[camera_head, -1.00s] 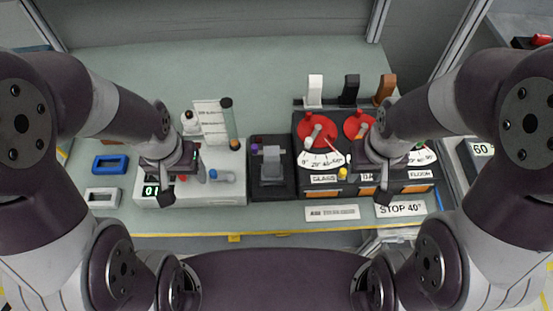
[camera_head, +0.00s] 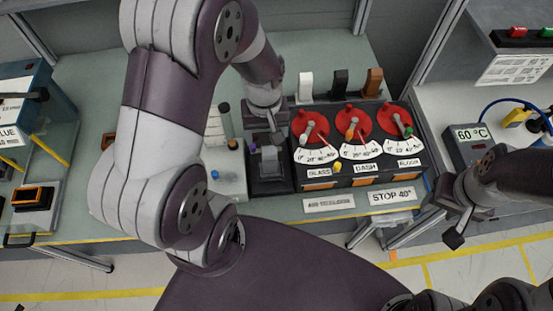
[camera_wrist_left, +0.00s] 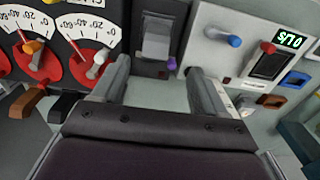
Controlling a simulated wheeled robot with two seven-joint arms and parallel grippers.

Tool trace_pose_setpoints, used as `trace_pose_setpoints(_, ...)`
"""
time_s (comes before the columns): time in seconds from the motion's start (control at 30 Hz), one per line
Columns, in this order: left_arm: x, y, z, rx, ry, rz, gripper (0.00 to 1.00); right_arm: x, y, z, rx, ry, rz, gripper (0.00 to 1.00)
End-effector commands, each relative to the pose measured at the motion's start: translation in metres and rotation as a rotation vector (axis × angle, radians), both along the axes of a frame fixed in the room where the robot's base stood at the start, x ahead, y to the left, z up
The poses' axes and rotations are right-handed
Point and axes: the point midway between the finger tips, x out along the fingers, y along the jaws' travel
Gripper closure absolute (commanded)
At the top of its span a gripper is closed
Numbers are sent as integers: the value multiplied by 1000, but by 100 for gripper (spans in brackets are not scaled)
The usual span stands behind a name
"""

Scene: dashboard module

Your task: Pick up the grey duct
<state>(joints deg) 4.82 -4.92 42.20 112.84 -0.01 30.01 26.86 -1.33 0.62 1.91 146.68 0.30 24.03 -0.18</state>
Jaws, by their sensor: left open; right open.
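A small grey upright piece, which I take for the grey duct (camera_head: 269,158), stands on a black module (camera_head: 268,186) in the middle of the bench. It also shows in the left wrist view (camera_wrist_left: 158,38), just beyond my fingertips. My left gripper (camera_head: 265,138) is above and just behind it in the head view. In the wrist view the left gripper (camera_wrist_left: 158,72) is open, with its fingers spread wide and nothing between them. Contact with the grey piece is not visible. My right gripper (camera_head: 455,228) is empty, off the bench's front right.
A black panel with red dials (camera_head: 359,121) stands right of the module. White, black and brown flaps (camera_head: 340,83) rise behind it. A white module (camera_head: 226,180) stands to the left, partly hidden by my left arm. A "60 °C" box (camera_head: 470,146) stands further right.

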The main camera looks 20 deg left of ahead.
Motion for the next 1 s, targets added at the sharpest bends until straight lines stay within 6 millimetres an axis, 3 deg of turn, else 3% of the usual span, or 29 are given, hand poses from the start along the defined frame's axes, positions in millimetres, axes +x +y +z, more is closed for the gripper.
trace_pose_setpoints(0.1,-1,0,-23,0,4,-1,28,0,0,7,0,0,0,54)
trace_pose_setpoints(0.33,0,-3,-52,0,4,-3,28,0,0,19,0,0,0,54)
trace_pose_setpoints(0.5,3,-5,-84,0,1,-2,28,0,0,27,0,0,0,54)
trace_pose_setpoints(0.77,3,-5,-93,0,-2,-3,28,0,0,26,0,0,0,54)
trace_pose_setpoints(0.87,3,-5,-93,0,-2,-3,54,0,0,26,0,0,0,54)
trace_pose_setpoints(1.0,3,-5,-92,0,-2,-3,99,0,0,26,0,0,0,54)
